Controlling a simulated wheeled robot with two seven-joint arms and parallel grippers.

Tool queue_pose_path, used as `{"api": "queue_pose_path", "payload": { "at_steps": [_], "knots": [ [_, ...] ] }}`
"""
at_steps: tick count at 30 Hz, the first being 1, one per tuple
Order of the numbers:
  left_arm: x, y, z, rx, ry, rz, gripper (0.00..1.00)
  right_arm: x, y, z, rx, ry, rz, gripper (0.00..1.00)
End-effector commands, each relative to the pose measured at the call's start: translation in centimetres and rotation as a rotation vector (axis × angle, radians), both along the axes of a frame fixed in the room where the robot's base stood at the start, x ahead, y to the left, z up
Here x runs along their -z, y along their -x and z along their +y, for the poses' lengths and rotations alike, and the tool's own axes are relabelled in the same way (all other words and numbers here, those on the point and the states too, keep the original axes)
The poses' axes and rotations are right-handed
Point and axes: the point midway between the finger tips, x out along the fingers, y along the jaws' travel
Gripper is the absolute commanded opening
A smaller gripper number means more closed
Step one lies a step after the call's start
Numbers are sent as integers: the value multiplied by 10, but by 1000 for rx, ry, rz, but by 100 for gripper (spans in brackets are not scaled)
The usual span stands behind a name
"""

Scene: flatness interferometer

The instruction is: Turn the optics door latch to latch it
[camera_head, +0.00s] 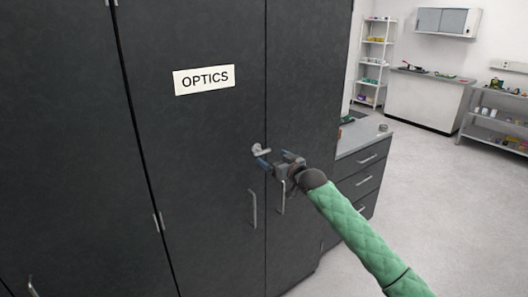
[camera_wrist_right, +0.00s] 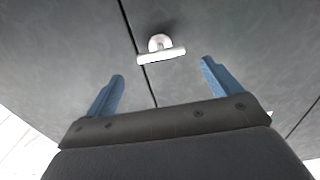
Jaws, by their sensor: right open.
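The optics door (camera_head: 205,130) is a dark grey cabinet door with a white OPTICS label, and it looks closed. The latch (camera_head: 260,149) is a small light-grey knob with a bar, near the seam between two doors. In the right wrist view the latch (camera_wrist_right: 161,47) lies beyond the fingertips, its bar crossing the seam at a slight tilt. My right gripper (camera_head: 266,160) is just in front of the latch. In the right wrist view the right gripper (camera_wrist_right: 162,69) has its blue fingers wide apart with nothing between them. My left gripper is not in view.
Vertical door handles (camera_head: 253,209) sit below the latch on both sides of the seam. A drawer unit (camera_head: 358,180) with a countertop stands right of the cabinet. Shelves (camera_head: 497,110) and a white bench (camera_head: 425,98) stand farther back. The floor at right is clear.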

Motion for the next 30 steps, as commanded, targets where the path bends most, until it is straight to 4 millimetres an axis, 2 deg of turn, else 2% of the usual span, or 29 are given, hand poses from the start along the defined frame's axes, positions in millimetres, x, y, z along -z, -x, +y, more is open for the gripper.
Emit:
{"api": "queue_pose_path", "payload": {
  "at_steps": [4,16,29,30],
  "knots": [
    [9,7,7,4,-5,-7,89,-5,-14,10,0,1,-1,90],
    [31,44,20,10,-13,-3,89,-3,-51,37,0,2,1,90],
    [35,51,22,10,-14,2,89,-1,-57,41,0,1,0,90],
    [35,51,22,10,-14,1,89,-1,-57,41,0,1,0,82]
  ]
}}
